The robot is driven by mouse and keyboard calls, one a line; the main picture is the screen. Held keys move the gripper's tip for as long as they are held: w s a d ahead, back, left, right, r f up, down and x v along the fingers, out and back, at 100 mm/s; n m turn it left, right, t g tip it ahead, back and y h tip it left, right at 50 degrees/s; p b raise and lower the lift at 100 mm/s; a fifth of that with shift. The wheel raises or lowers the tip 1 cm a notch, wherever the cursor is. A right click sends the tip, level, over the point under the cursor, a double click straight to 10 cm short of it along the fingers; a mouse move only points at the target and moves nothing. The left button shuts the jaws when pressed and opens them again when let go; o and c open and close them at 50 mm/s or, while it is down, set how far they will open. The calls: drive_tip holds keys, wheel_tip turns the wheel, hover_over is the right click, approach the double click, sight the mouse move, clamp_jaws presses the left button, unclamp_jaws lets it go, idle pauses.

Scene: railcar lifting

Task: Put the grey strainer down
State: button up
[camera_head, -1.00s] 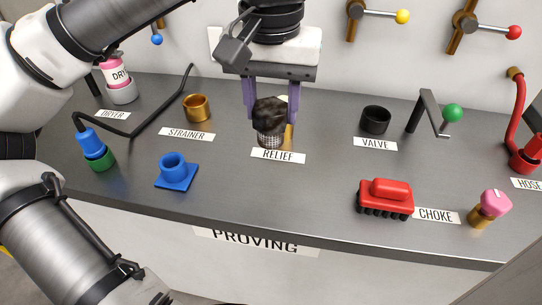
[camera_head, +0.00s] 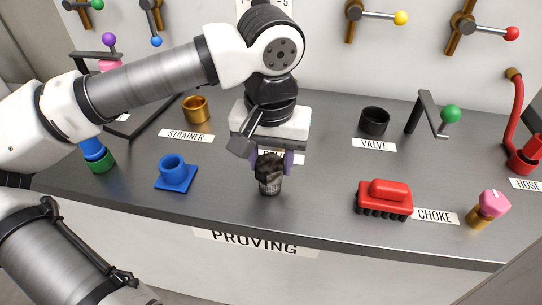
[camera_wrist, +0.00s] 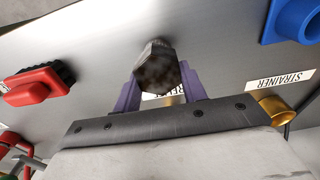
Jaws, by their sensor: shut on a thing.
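The grey strainer (camera_head: 269,183) has a dark, mottled hexagonal cap and a mesh lower part. It stands upright over the front middle of the bench, in front of the RELIEF label. My gripper (camera_head: 271,163) is shut on it, with purple fingers on either side of the cap. In the wrist view the cap (camera_wrist: 157,68) shows between the finger ends (camera_wrist: 158,92). I cannot tell whether its base touches the bench. The brass STRAINER socket (camera_head: 195,109) is at the back left, apart from it, and also shows in the wrist view (camera_wrist: 276,106).
The grey bench (camera_head: 310,215) is clear just right of the strainer. A blue square-based fitting (camera_head: 174,174) is to the left. A black valve ring (camera_head: 375,121) is behind. The RELIEF place is mostly hidden.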

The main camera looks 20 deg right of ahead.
sight(270, 161)
drive_tip(key=shift+f, duration=0.15)
drive_tip(key=o, duration=1)
drive_tip(key=r, duration=1.2)
drive_tip(key=shift+s+a+r, duration=0.15)
drive_tip(key=shift+s+r, duration=0.05)
